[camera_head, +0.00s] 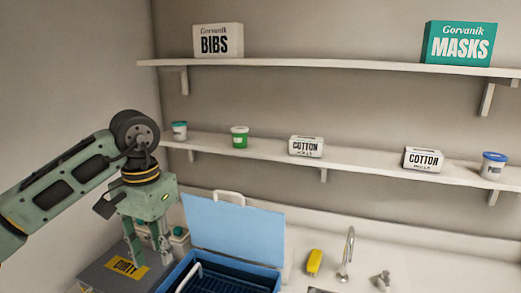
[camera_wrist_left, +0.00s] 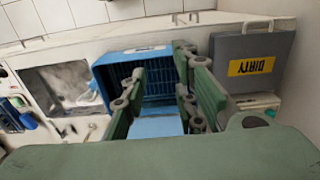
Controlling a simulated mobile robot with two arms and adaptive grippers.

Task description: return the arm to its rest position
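My left arm comes in from the left in the head view. Its gripper (camera_head: 149,250) points down above the counter, left of the open blue case (camera_head: 173,275). In the left wrist view the gripper's two green fingers (camera_wrist_left: 160,95) stand apart with nothing held between them. The blue case (camera_wrist_left: 103,72) shows beyond them, partly hidden by the fingers. My right arm and gripper are not in view.
The blue lid (camera_head: 235,230) stands raised. A yellow object (camera_head: 314,262) and a faucet (camera_head: 348,250) are to the right. Shelves (camera_head: 265,150) with tubs and cartons run along the wall.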

